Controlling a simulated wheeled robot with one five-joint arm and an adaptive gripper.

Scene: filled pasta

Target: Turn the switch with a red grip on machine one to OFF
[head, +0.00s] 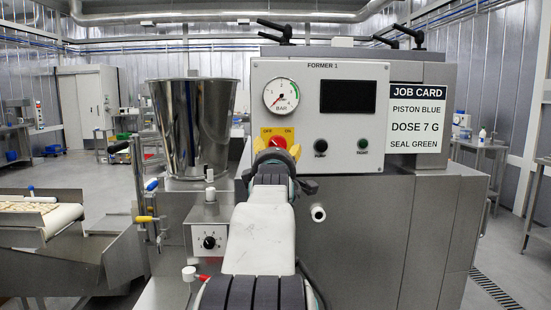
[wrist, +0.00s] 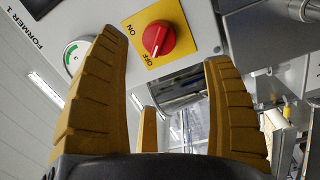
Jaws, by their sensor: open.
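The switch's red grip (wrist: 158,38) sits on a yellow plate (wrist: 138,24) lettered ON and OFF, on the front panel marked FORMER 1. In the head view the red grip (head: 280,142) shows just above my gripper, with OFF at upper left and ON at upper right. A pale mark runs along the grip; I cannot tell surely which word it points to. My gripper (head: 277,151) is open and empty in front of the switch. In the wrist view its tan fingers (wrist: 163,52) stand apart, with the grip seen between their tips and no contact visible.
The panel (head: 345,85) also carries a pressure gauge (head: 281,95), a dark screen (head: 348,96) and two buttons. A job card (head: 416,117) hangs at right. A steel hopper (head: 194,120) and a small knob box (head: 209,241) stand left; a white nozzle (head: 318,213) juts out below the panel.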

